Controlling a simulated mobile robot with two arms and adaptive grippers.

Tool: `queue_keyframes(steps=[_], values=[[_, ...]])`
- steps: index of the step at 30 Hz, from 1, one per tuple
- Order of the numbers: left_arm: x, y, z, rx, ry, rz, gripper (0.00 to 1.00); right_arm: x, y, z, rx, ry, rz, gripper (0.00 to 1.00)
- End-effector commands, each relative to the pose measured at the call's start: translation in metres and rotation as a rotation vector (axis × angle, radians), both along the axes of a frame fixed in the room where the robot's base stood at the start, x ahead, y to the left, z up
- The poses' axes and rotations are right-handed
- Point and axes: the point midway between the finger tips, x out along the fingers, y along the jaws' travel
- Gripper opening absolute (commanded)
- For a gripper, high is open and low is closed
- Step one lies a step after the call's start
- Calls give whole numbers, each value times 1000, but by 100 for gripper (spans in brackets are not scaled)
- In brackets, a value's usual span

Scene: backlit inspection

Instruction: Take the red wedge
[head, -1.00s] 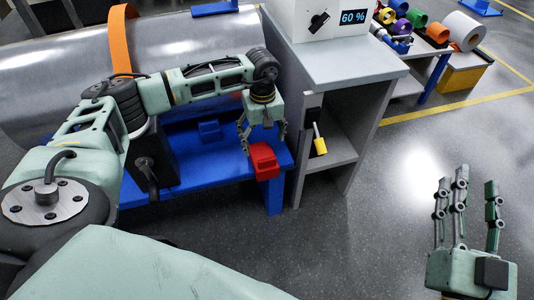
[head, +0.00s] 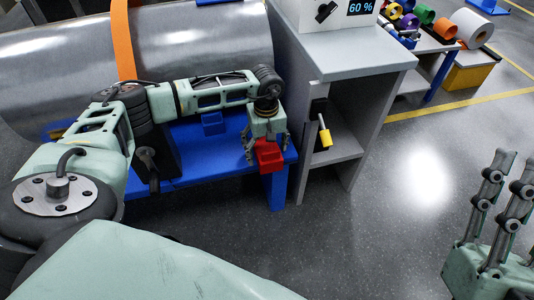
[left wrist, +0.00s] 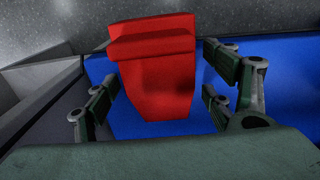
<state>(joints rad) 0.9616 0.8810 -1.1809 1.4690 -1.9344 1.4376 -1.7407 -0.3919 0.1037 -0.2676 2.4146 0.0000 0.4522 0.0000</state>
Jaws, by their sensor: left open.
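The red wedge (head: 269,158) sits at the front right of the blue bench (head: 215,172). It is a stepped red block. My left gripper (head: 267,148) is right above the wedge, pointing down, with its fingers apart. In the left wrist view the wedge (left wrist: 155,75) stands between the open fingers (left wrist: 160,100), with a gap on each side. My right gripper (head: 500,210) is at the lower right, far from the wedge and partly cut off by the picture edge.
A big metal cylinder (head: 190,48) with an orange strap (head: 121,45) lies behind my left arm. A smaller blue block (head: 212,122) is on the bench.

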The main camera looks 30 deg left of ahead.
Motion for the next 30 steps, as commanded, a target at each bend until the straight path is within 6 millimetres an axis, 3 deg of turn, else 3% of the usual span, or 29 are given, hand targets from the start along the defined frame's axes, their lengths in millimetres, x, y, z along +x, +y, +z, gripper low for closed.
queue_keyframes(steps=[6, 25, 30], values=[[0, 0, 0, 0, 0, 0, 75, 0, 0, 0, 0, 0, 0, 40], [0, 0, 0, 0, 0, 0, 20, 0, 0, 0, 0, 1, 0, 40], [1, 0, 1, -1, -2, 0, 18, 0, 0, 0, 0, 1, 0, 40]])
